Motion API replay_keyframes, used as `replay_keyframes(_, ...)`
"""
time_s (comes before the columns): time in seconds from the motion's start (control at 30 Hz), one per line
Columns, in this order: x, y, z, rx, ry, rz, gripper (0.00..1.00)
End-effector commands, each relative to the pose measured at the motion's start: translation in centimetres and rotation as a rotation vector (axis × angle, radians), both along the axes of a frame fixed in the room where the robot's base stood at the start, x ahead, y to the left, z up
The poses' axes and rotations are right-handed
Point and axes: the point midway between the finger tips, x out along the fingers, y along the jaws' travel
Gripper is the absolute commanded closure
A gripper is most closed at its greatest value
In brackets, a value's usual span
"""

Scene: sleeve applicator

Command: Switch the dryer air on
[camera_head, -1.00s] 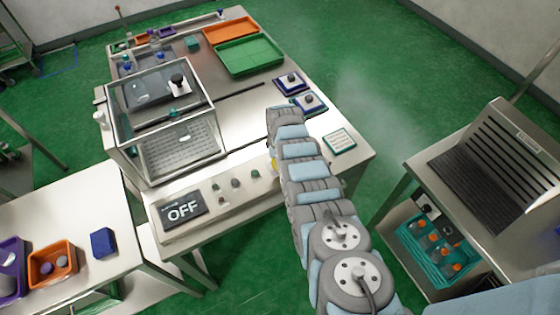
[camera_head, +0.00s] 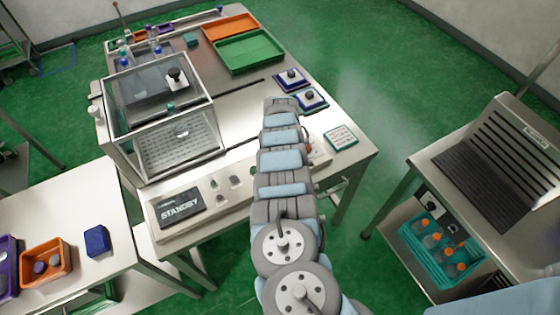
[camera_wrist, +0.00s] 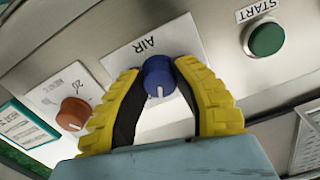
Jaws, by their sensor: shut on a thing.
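The blue air knob (camera_wrist: 158,78) sits on the panel under a white label reading AIR (camera_wrist: 150,47) in the wrist view. A white line on the knob runs roughly vertically in the picture. My gripper (camera_wrist: 160,66), with yellow and black fingers, is shut on the knob, one finger on each side. In the head view my arm hides the gripper and the knob. The display (camera_head: 180,208) on the front panel reads STANDBY.
A green START button (camera_wrist: 267,39) is right of the knob, and an orange-brown knob (camera_wrist: 74,113) is left of it. In the head view a glass enclosure (camera_head: 165,120) stands at the left of the bench. A teal-framed card (camera_head: 341,137) lies near the right corner.

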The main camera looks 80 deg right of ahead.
Motion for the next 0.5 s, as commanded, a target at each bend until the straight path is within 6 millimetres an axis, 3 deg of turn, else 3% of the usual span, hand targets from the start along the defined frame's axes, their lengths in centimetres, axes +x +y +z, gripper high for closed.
replay_keyframes(0.5,0.04,0.13,-0.40,0.003,0.001,-0.321,1.00)
